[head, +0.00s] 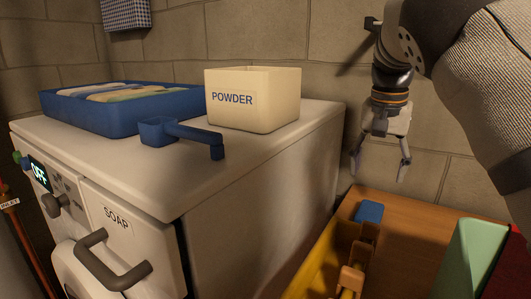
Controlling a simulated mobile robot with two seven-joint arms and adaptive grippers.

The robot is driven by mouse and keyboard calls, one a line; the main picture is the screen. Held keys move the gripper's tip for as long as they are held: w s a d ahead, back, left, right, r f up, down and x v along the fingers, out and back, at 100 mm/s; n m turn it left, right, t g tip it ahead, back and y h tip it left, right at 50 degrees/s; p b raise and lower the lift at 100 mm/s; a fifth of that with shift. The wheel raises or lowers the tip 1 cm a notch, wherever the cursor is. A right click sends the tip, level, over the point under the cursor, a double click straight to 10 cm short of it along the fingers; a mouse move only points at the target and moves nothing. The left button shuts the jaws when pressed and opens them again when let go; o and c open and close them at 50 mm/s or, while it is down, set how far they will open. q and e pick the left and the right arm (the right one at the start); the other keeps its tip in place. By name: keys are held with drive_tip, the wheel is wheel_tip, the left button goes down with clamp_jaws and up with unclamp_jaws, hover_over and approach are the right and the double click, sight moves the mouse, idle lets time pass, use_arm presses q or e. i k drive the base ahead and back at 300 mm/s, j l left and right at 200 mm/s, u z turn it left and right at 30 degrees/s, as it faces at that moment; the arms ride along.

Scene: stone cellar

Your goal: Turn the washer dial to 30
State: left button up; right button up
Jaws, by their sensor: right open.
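The washer (265,210) is a white machine filling the left and middle of the head view. Its dial (53,204) is a dark knob on the front panel, at the far left. Marks beside the dial are too small to read. A drawer front (117,240) labelled SOAP, with a dark handle, lies to the right of the dial. My right gripper (380,172) is open and empty, pointing down beyond the right side of the washer, well apart from the dial. My left gripper is not in view.
On the washer top stand a blue tray (95,122) of folded cloths, a cream POWDER box (252,110) and a blue scoop (182,132). A wooden table (415,207) at right holds a yellow bin (322,262) and a green box (470,255). A stone wall closes the back.

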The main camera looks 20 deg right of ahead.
sight(52, 205)
drive_tip(key=k+j, duration=0.55)
drive_tip(key=j, duration=0.15)
drive_tip(key=k+j, duration=0.6)
drive_tip(key=j, duration=0.15)
